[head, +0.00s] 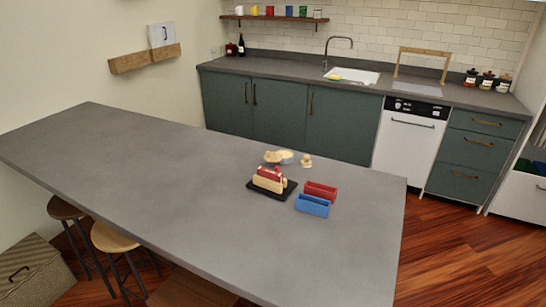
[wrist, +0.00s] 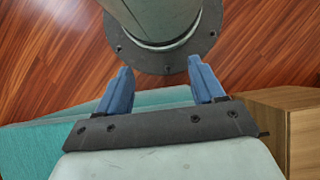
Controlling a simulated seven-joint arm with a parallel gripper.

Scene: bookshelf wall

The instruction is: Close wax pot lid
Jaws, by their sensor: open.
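A small pale pot (head: 286,157) stands on the grey island counter, near its far edge; it looks like the wax pot. A round tan piece (head: 271,156), which looks like its lid, is at the pot's left side, off its top; whether it is hinged to the pot is too small to tell. My gripper (wrist: 157,68) shows only in the wrist view, open and empty with its blue fingers apart. It points over the wooden floor, with no pot between its fingers.
A dark tray with a cream and red holder (head: 268,180), a red box (head: 321,190), a blue box (head: 312,205) and a small tan object (head: 306,161) stand near the pot. The counter's left side (head: 120,150) is clear. Stools (head: 110,238) stand below its front edge.

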